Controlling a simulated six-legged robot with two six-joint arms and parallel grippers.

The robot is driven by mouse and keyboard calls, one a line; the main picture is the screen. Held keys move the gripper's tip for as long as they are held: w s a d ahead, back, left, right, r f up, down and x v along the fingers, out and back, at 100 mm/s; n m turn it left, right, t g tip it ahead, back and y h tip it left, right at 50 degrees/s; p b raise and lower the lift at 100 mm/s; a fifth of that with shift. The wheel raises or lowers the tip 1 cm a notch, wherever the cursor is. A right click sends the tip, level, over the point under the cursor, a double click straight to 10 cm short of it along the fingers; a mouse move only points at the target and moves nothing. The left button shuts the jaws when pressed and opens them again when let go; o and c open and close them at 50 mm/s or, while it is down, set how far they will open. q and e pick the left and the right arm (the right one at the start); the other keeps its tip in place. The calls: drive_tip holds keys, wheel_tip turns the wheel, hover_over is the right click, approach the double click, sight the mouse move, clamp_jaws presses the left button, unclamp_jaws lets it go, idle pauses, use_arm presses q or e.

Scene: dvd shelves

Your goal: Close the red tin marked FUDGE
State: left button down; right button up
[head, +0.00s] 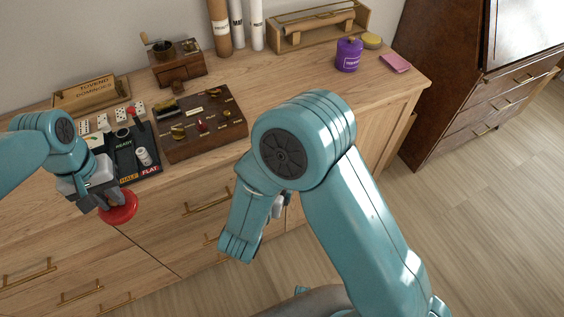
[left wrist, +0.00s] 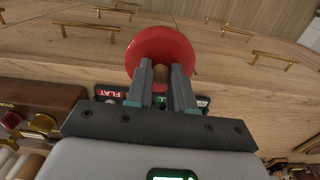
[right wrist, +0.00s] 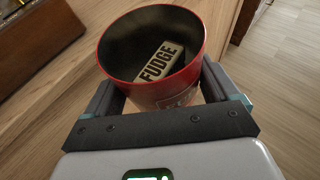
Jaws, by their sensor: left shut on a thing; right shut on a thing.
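The round red lid (head: 121,208) hangs in front of the dresser's front edge, under my left gripper (head: 106,199). In the left wrist view, the left gripper (left wrist: 160,76) is shut on the lid's small brass-coloured knob (left wrist: 161,74), with the red disc (left wrist: 160,42) beyond. In the right wrist view, my right gripper (right wrist: 163,95) is shut around the red tin (right wrist: 160,92). The tin is open at the top, dark inside, and holds a pale block (right wrist: 166,62) lettered FUDGE. Lid and tin are apart. In the head view the tin is hidden behind my right arm.
The wooden dresser (head: 290,105) bears a black tray (head: 125,150), a brown board (head: 200,122) with small fittings, a grinder (head: 177,62), a purple canister (head: 349,55) and a pink pad (head: 396,63). Drawer handles (head: 207,202) project from its front. Floor (head: 480,200) is open at right.

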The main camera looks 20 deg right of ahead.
drive_tip(key=w+a+f+n+t+y, duration=0.1)
drive_tip(key=a+n+t+y, duration=0.2)
drive_tip(key=a+n+y, duration=0.3)
drive_tip(key=a, duration=0.5)
drive_tip(key=shift+w+f, duration=0.2)
drive_tip(key=shift+a, duration=0.1)
use_arm(q)
drive_tip(key=shift+s, duration=0.15)
drive_tip(key=shift+m, duration=0.9)
drive_tip(key=d+r, duration=0.1)
drive_tip(key=w+d+r, duration=0.1)
drive_tip(key=d, duration=0.1)
drive_tip(key=shift+w+d+r, duration=0.15)
drive_tip(key=shift+d+r, duration=0.05)
drive_tip(key=s+d+r+m, duration=0.1)
drive_tip(key=d+m, duration=0.1)
drive_tip(key=d, duration=0.8)
drive_tip(key=s+d+r+m, duration=0.2)
drive_tip(key=d+m, duration=0.1)
drive_tip(key=d, duration=0.7)
drive_tip(key=shift+d, duration=0.3)
